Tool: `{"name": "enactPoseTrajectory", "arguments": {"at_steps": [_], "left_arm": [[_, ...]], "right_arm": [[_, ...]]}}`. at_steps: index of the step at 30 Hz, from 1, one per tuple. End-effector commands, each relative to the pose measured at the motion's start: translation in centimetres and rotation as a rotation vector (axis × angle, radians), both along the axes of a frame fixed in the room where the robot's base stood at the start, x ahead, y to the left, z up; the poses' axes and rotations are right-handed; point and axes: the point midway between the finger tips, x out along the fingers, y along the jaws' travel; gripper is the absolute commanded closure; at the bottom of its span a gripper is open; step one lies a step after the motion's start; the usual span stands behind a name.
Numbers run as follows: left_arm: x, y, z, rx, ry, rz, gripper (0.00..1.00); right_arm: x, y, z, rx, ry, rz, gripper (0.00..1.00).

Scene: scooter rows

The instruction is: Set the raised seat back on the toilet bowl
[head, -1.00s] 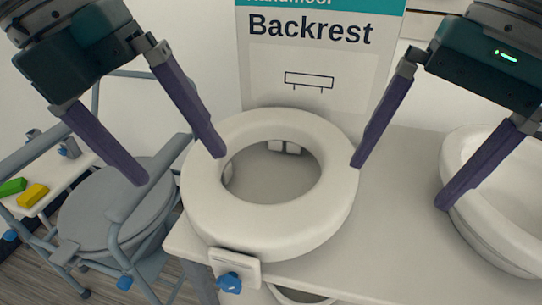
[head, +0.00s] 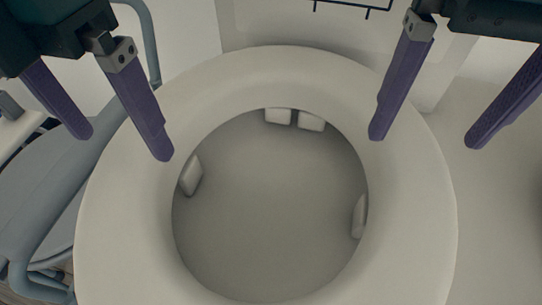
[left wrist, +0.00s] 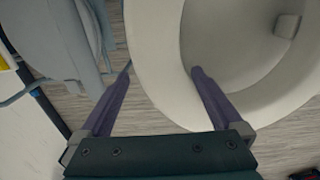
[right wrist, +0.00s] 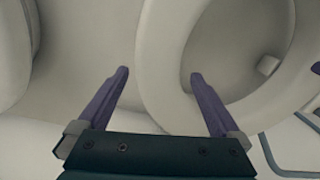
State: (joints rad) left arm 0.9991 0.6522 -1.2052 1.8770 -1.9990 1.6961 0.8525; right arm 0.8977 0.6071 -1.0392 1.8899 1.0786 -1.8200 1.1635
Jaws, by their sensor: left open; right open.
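The raised seat (head: 110,225) is a thick white ring that fills most of the head view, with small pale blocks (head: 278,117) around the inside of its opening. My left gripper (head: 120,147) is open at the ring's left side. In the left wrist view (left wrist: 161,67) one finger is outside the ring and the other over its opening. My right gripper (head: 424,141) is open at the right side, also with one finger outside and one over the opening in the right wrist view (right wrist: 160,72). I cannot tell whether the fingers touch the ring. No toilet bowl is clearly identifiable.
A grey chair with a tubular frame (left wrist: 55,40) stands close on the left, by my left gripper. A white panel with a line drawing (head: 275,22) stands behind the seat. Pale surface (head: 485,200) lies to the right. Another white rounded object (right wrist: 12,50) is at the right wrist view's left edge.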

Motion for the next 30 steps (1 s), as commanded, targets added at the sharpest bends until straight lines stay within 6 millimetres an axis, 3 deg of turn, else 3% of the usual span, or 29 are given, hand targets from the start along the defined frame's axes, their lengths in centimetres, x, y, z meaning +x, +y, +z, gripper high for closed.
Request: {"name": "enactPoseTrajectory", "arguments": {"at_steps": [8, 21, 30], "left_arm": [[0.0, 0.0, -1.4, -0.001, 0.003, 0.002, 0.0], [0.0, 0.0, -8.5, 0.0, 0.003, 0.003, 0.0], [0.0, 0.0, -10.0, -0.001, 0.0, 0.0, 0.0]], "right_arm": [[0.0, 0.0, -1.4, -0.001, 0.003, -0.001, 0.0], [0.0, 0.0, -8.5, 0.0, 0.002, -0.001, 0.0], [0.0, 0.0, -10.0, 0.001, 0.0, 0.0, 0.0]]}}
